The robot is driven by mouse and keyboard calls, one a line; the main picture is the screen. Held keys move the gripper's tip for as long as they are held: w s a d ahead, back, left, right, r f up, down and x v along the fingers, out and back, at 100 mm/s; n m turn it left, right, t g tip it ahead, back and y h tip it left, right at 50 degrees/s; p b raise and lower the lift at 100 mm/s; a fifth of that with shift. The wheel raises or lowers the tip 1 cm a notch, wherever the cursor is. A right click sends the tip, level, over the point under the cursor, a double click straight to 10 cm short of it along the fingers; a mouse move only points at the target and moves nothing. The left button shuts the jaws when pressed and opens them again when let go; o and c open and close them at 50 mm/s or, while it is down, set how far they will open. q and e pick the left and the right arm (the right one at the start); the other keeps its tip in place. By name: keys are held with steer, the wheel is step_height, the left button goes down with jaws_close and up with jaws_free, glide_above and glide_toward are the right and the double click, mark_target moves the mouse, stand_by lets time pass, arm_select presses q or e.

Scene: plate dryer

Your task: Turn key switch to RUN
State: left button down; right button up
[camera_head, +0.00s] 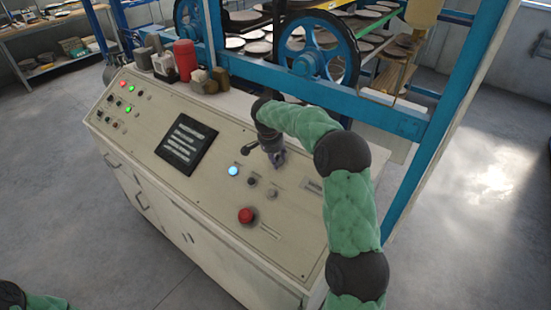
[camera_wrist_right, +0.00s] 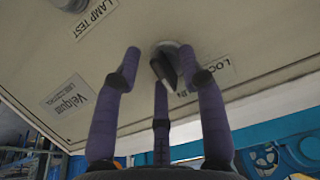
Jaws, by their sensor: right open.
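In the right wrist view the key switch (camera_wrist_right: 170,64) is a round grey collar with a dark key standing out of the cream panel. A label (camera_wrist_right: 205,76) beside it is partly hidden; "LOC" shows. My right gripper (camera_wrist_right: 161,72) is open, with purple-grey fingers on both sides of the key and a third finger below it. I cannot tell whether any finger touches the key. In the head view my right gripper (camera_head: 276,158) is over the upper right of the console (camera_head: 200,205) and hides the switch. My left gripper is out of view; part of that arm shows at the lower left.
Near the gripper are a black lever (camera_head: 249,149), a lit blue button (camera_head: 233,171) and a red mushroom button (camera_head: 246,215). A dark screen (camera_head: 187,143) is left of them. A red container (camera_head: 185,60) stands at the console's back. A blue frame (camera_head: 345,105) with wheels rises behind.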

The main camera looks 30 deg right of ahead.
steer(key=v, duration=1.2)
steer(key=shift+f, duration=0.1)
